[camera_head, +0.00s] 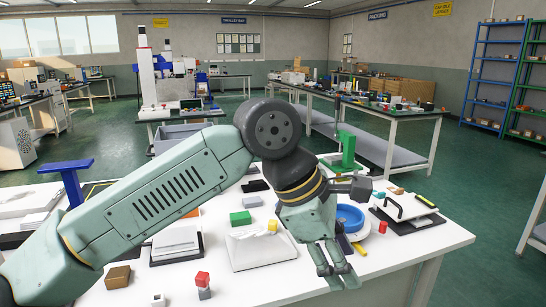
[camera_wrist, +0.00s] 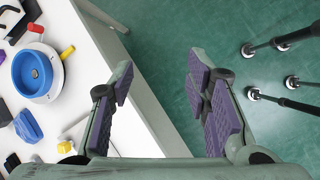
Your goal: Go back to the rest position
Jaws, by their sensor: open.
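My gripper (camera_head: 335,272) hangs at the end of my bent arm over the right front part of the white table (camera_head: 270,283) in the head view. In the wrist view my gripper (camera_wrist: 160,95) has its two purple-padded fingers wide apart, with nothing between them. Below the gap are the table's edge and the green floor (camera_wrist: 170,40). A blue round dish (camera_head: 350,218) on a white base stands beside my gripper; it also shows at the left of the wrist view (camera_wrist: 32,72).
A green block (camera_head: 240,218), a red-topped piece (camera_head: 203,285), a brown block (camera_head: 118,277) and a black-handled plate (camera_head: 405,212) lie on the table. A green stand (camera_head: 345,150) rises behind my wrist. Free floor (camera_head: 480,180) lies to the right.

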